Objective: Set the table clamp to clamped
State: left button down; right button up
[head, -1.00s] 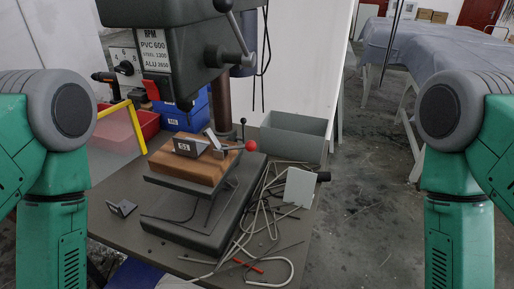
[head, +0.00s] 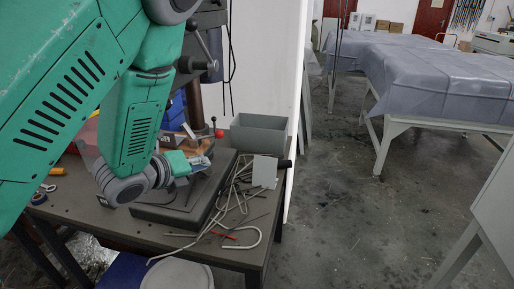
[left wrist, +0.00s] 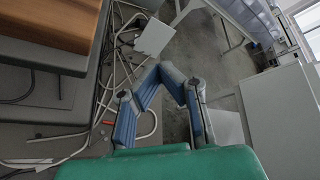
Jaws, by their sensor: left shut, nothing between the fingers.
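The drill press stands at the left, largely hidden behind my left arm. The table clamp seems to be the lever with a red ball knob (head: 219,133), just beyond the press's work table; its setting cannot be told. My left gripper (head: 201,160) is shut and empty, in front of the wooden block (head: 202,146) and nearer than the red knob, apart from it in the picture. In the left wrist view the blue fingers (left wrist: 168,72) point away from the block (left wrist: 62,22), which is at the upper left. The red knob does not show there. My right gripper is not in view.
Bent metal rods (head: 232,205) and a pale square plate (head: 265,171) lie right of the black press base (head: 180,216). A grey bin (head: 262,134) stands behind. A covered table (head: 430,75) is at the back right, with open floor between.

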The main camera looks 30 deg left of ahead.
pick_arm(q)
jog(key=shift+w+d+r+m+h, duration=0.35)
jog(key=shift+w+r+m, duration=0.15)
jog(key=shift+r+m, duration=0.1)
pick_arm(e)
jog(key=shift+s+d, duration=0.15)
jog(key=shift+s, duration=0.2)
pick_arm(q)
jog(key=shift+a+f, duration=0.1)
jog(key=shift+f, duration=0.05)
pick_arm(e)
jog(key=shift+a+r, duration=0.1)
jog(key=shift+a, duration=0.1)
pick_arm(q)
jog(key=x, duration=1)
jog(key=a+r+p, duration=0.1)
jog(key=a+r, duration=0.2)
jog(key=shift+w+r+p, duration=0.1)
jog(key=shift+p, duration=0.2)
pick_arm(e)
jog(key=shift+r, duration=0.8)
pick_arm(q)
jog(key=shift+d, duration=0.15)
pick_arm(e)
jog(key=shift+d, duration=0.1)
pick_arm(q)
jog(key=shift+r, duration=0.1)
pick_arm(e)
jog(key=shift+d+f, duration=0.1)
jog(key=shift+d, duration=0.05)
